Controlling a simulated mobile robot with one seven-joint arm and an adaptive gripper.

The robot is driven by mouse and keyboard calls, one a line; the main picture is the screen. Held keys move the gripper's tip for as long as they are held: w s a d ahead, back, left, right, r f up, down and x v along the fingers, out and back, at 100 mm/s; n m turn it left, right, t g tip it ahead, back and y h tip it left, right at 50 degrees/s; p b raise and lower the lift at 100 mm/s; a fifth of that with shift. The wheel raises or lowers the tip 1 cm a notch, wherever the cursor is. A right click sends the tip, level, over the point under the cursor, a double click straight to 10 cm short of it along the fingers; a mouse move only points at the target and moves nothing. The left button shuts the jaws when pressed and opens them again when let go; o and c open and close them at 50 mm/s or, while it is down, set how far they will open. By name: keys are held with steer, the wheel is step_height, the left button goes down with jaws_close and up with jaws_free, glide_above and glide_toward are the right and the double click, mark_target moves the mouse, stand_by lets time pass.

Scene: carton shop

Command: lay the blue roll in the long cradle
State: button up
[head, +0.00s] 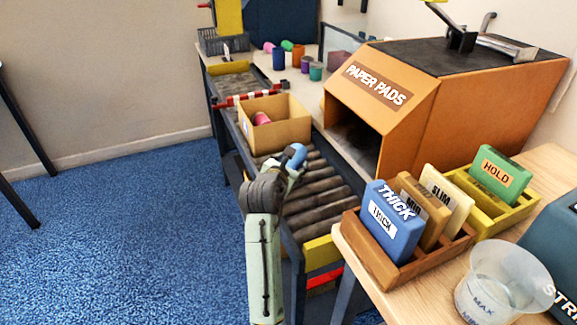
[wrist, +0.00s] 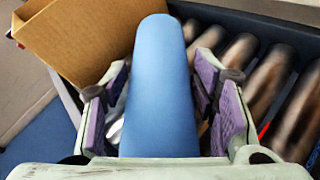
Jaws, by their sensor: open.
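A light blue roll (wrist: 165,85) lies lengthwise between the two purple-padded fingers of my gripper (wrist: 163,100) in the wrist view. The fingers are open, with a visible gap on each side of the roll. In the head view the blue roll (head: 296,155) shows at the end of my arm, over the roller conveyor beside the carton; my gripper (head: 288,170) is mostly hidden by my arm. I cannot tell whether the roll touches the rollers. I cannot make out the long cradle for certain in either view.
An open carton (head: 290,133) with a pink roll (head: 261,118) inside stands on the roller conveyor (head: 320,195). An orange PAPER PADS housing (head: 435,110) is at right. Several small coloured rolls stand behind. A wooden rack (head: 350,232) with labelled blocks and a clear cup (head: 495,290) are in front.

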steer(key=shift+c, duration=0.3)
steer(key=c, duration=1.1)
steer(key=shift+o, duration=0.2)
steer(key=shift+r, duration=0.5)
steer(key=r, duration=0.1)
steer(key=a+r, duration=0.1)
steer(key=shift+s+r+b, duration=0.3)
steer(key=shift+b, duration=0.1)
steer(key=s+a+r+b, duration=0.1)
steer(key=s+a, duration=0.9)
steer(key=a, duration=0.1)
steer(key=shift+r+b, duration=0.2)
steer(key=shift+b, duration=0.1)
